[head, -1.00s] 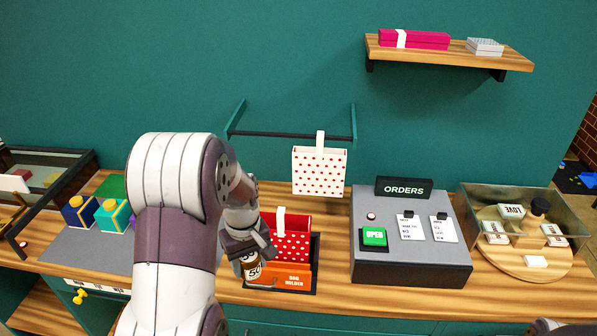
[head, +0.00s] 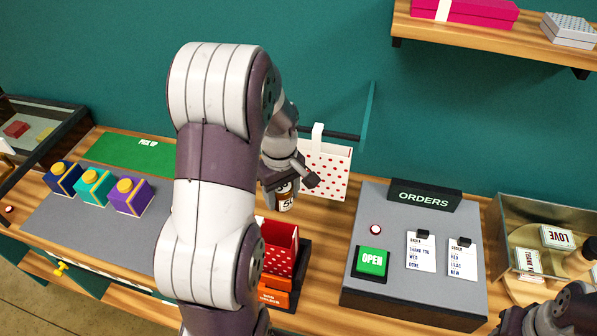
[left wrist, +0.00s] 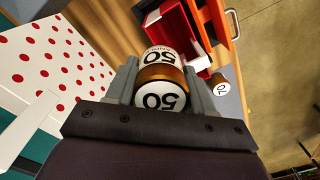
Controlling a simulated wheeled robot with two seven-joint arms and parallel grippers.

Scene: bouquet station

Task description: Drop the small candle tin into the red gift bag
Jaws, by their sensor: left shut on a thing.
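My left gripper (head: 287,186) is shut on a white-and-brown candle tin (head: 285,203) labelled 50. It holds the tin in the air, left of the hanging white dotted bag. In the left wrist view the tin (left wrist: 163,88) sits between both fingers of the gripper (left wrist: 164,84). Red surfaces of the bag (left wrist: 213,22) also show beyond the tin in the left wrist view. My right gripper is not clearly seen.
The white bag with red dots (head: 325,172) hangs from a rod close to the gripper. The grey orders console (head: 415,290) stands right of the holder. Gift boxes (head: 131,196) stand on the grey mat at left. A second tin labelled 70 (left wrist: 221,86) shows in the left wrist view.

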